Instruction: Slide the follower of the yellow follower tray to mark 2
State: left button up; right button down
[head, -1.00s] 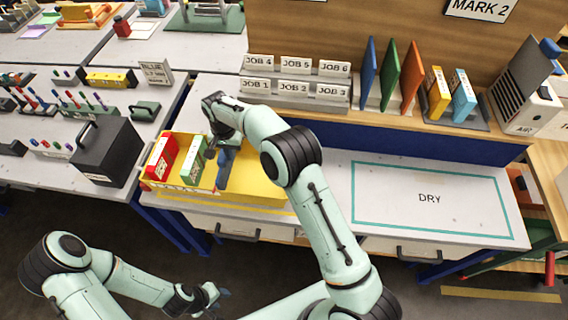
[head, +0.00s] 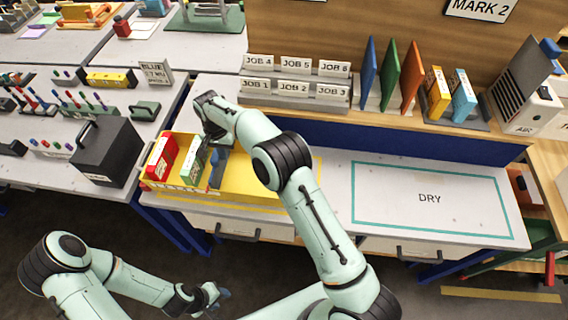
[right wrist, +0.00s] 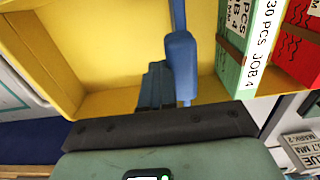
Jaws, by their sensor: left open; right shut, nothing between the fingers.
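The yellow follower tray (head: 258,182) lies on the bench's left part. A red box (head: 161,159) and a green-and-white box (head: 194,162) stand at its left end. The follower is a blue upright piece (head: 216,170) just right of the green box; its top shows in the right wrist view (right wrist: 180,60). My right gripper (head: 213,143) is shut and empty, its dark blue fingers (right wrist: 154,86) right beside the follower; I cannot tell if they touch. Small white marks line the tray's front, too small to read. My left gripper (head: 220,296) is open, low in front of the bench.
A dark box with a handle (head: 105,152) stands left of the tray. The JOB card rack (head: 295,93) stands behind it. The DRY area (head: 430,198) to the right is bare. The tray's right part is empty.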

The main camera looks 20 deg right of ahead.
jog(key=shift+w+a, duration=0.5)
jog(key=shift+a, duration=0.35)
jog(key=shift+w+a, duration=0.5)
jog(key=shift+a, duration=0.35)
jog(key=shift+w+a+r, duration=0.1)
